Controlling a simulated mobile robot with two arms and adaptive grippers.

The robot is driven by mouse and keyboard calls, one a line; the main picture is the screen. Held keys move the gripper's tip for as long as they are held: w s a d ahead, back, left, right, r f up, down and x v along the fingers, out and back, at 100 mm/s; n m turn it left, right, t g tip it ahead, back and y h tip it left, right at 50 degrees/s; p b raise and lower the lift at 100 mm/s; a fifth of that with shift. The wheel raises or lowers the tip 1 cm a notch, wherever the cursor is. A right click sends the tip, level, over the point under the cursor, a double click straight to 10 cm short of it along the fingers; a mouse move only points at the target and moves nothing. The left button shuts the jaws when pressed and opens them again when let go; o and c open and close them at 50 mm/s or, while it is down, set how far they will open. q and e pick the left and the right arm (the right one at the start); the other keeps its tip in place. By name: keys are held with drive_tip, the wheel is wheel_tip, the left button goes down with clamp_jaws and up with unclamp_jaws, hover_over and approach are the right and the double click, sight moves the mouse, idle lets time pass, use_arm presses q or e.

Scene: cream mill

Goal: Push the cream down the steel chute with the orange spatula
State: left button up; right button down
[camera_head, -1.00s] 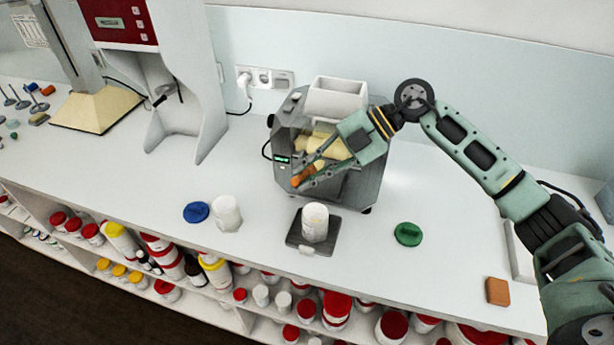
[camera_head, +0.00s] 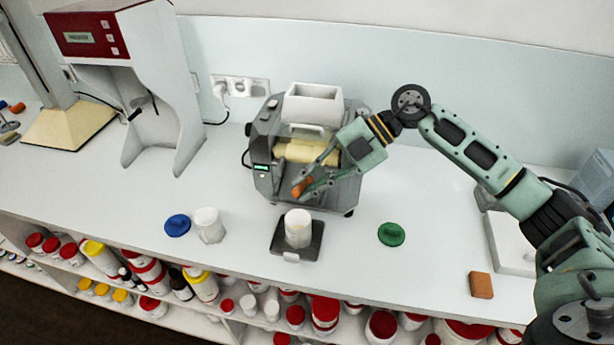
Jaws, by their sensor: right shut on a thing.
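The cream mill (camera_head: 268,140) stands at the back middle of the counter, with a white hopper (camera_head: 312,106) on top and pale yellow rollers (camera_head: 298,152) inside. My right gripper (camera_head: 308,186) is shut on the orange spatula (camera_head: 300,187) in front of the rollers, over the mill's front. The steel chute is mostly hidden behind the gripper, and I cannot make out cream on it. A white jar (camera_head: 298,230) stands on a dark scale (camera_head: 283,248) below the mill's front. My left gripper is not in view.
A second white jar (camera_head: 208,226) and a blue lid (camera_head: 177,225) lie left of the scale. A green lid (camera_head: 391,234) and an orange-brown block (camera_head: 481,285) lie to the right. A red-topped machine (camera_head: 130,60) stands at the left. Shelves of jars run below the counter edge.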

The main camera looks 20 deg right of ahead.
drive_tip(key=shift+s+a+f, duration=1.15)
drive_tip(key=shift+s+a, duration=0.2)
drive_tip(key=shift+s, duration=0.8)
drive_tip(key=shift+w+d+r+p, duration=0.4)
drive_tip(key=shift+w, duration=0.25)
drive_tip(key=shift+w+d+r+p, duration=0.4)
drive_tip(key=shift+w+d+p, duration=0.05)
drive_tip(key=shift+w, duration=0.25)
drive_tip(key=shift+w+d+r+p, duration=0.4)
drive_tip(key=shift+w, duration=0.25)
drive_tip(key=shift+w+d+r, duration=0.1)
drive_tip(key=shift+w+d, duration=0.2)
drive_tip(key=shift+w, duration=0.15)
wheel_tip(320, 180, up, 6)
drive_tip(key=s+a+p, duration=0.1)
drive_tip(key=s+p, duration=0.1)
drive_tip(key=p, duration=0.1)
drive_tip(key=shift+a+f+p, duration=0.2)
drive_tip(key=shift+f+p, duration=0.05)
drive_tip(key=shift+p, duration=0.1)
